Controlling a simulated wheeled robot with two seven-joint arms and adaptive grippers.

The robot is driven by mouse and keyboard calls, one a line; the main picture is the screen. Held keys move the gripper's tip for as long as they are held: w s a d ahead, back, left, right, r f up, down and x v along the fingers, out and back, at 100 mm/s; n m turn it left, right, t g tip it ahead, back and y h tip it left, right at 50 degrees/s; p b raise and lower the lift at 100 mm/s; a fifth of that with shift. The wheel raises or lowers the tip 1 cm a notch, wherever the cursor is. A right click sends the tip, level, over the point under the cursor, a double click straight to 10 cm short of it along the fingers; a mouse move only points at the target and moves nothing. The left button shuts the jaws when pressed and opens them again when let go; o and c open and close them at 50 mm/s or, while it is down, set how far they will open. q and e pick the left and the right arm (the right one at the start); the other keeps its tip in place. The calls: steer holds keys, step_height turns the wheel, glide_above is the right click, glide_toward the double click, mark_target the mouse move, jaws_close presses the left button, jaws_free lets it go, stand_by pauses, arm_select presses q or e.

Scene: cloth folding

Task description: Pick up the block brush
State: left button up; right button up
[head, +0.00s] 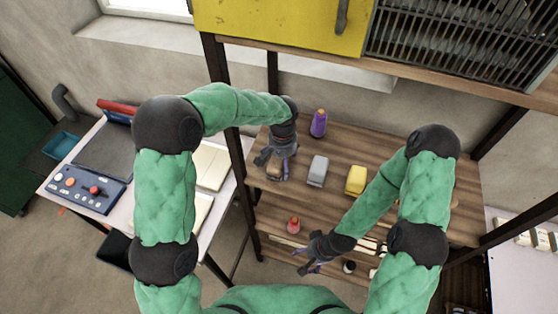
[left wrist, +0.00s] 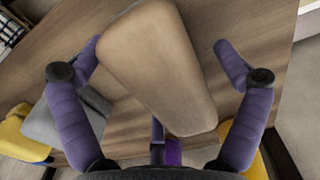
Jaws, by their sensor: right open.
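A tan, rounded wooden block, which looks like the block brush (head: 274,171), lies on the upper wooden shelf near its left end. It fills the middle of the left wrist view (left wrist: 155,65); no bristles show. My left gripper (head: 276,160) is right at the block. In the left wrist view its fingers stand open on either side of the block, with a clear gap on the right and a smaller one on the left. My right gripper (head: 313,256) is open and empty, low in front of the shelves.
A grey block (head: 318,170), a yellow block (head: 355,180) and a purple bottle (head: 318,124) stand on the same shelf (head: 335,140). A red bottle (head: 293,225) stands on a lower shelf. A yellow cabinet (head: 285,25) hangs above; a dark post (head: 238,165) is at the left.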

arm_select(q)
steer(key=c, duration=1.2)
steer(key=shift+r, duration=0.1)
steer(key=shift+r, duration=0.3)
step_height(320, 180, up, 2)
steer(key=shift+w, duration=0.1)
steer(key=s+r, duration=0.1)
steer(key=r, duration=0.1)
steer(key=s+a+r, duration=0.1)
steer(key=s+r, duration=0.1)
steer(key=s+a+r, duration=0.1)
steer(key=r, duration=0.1)
steer(key=shift+s, duration=0.2)
steer(key=s+a+r, duration=0.1)
steer(key=s, duration=0.2)
steer(key=s+a+r, duration=0.1)
steer(key=s, duration=0.1)
steer(key=s+a+r, duration=0.1)
steer(key=s+r, duration=0.1)
steer(key=s, duration=0.1)
steer(key=shift+s+a+r, duration=0.1)
steer(key=shift+s+a, duration=0.15)
steer(key=shift+s, duration=0.1)
